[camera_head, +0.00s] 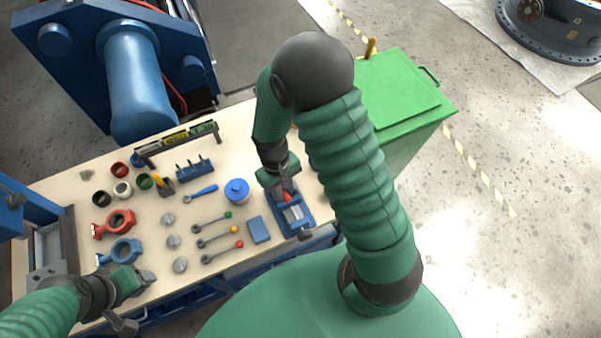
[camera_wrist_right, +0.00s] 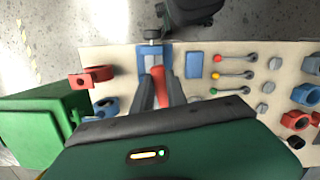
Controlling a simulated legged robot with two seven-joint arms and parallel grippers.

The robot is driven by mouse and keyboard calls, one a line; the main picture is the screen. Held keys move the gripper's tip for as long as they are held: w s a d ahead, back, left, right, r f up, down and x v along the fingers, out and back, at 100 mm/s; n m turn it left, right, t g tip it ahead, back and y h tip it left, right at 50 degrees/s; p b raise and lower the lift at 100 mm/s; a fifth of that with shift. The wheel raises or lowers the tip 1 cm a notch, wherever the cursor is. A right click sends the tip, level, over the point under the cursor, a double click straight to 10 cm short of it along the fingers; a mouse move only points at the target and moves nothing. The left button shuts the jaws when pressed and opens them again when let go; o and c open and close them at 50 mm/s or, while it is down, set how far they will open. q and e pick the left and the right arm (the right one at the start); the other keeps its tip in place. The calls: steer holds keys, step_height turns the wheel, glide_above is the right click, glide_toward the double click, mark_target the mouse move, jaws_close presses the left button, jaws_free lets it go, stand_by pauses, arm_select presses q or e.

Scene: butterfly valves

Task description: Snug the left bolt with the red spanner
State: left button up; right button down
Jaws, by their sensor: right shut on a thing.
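My right gripper (camera_head: 286,192) points down over the blue vise (camera_head: 297,224) at the bench's right part. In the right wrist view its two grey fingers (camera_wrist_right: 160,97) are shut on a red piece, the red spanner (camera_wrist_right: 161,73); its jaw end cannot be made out. The vise shows just beyond the fingertips, with pale metal in it. The left bolt cannot be picked out. My left gripper (camera_head: 147,277) is low over the bench's front left edge, apart from the blue valve body (camera_head: 122,252); its jaws are unclear.
A red valve body (camera_head: 116,223), grey discs, and levers with green, yellow and red knobs lie on the bench. A blue spanner (camera_head: 202,194) lies near a blue pot (camera_head: 237,190). A green cabinet (camera_head: 400,92) stands right. More valve bodies (camera_wrist_right: 92,77) flank the vise.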

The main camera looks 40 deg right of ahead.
mark_target(288, 202)
arm_select(q)
step_height(288, 202, up, 4)
steer(key=a+f+p, duration=0.1)
steer(key=a+p, duration=0.1)
steer(key=a, duration=0.1)
arm_select(e)
steer(key=shift+s+a+r, duration=0.15)
steer(key=shift+s+r, duration=0.35)
steer(key=shift+s, duration=0.05)
steer(key=shift+s+a+r, duration=0.15)
steer(key=shift+s+r, duration=0.3)
steer(key=shift+s, duration=0.1)
steer(key=f+b, duration=0.3)
steer(key=f, duration=0.1)
steer(key=d+f+b, duration=0.1)
steer(key=f+b, duration=0.1)
steer(key=shift+w+f+b, duration=0.25)
steer(key=shift+w+b, duration=0.05)
steer(key=shift+b, duration=0.05)
steer(key=shift+a, duration=0.1)
arm_select(q)
steer(key=shift+w+d+f, duration=0.1)
steer(key=shift+d+f, duration=0.7)
steer(key=shift+f, duration=0.25)
steer(key=shift+d+f, duration=0.75)
steer(key=shift+f, duration=0.3)
arm_select(e)
steer(key=shift+s+d+f, duration=0.1)
steer(key=shift+d+f, duration=0.2)
steer(key=shift+d, duration=0.6)
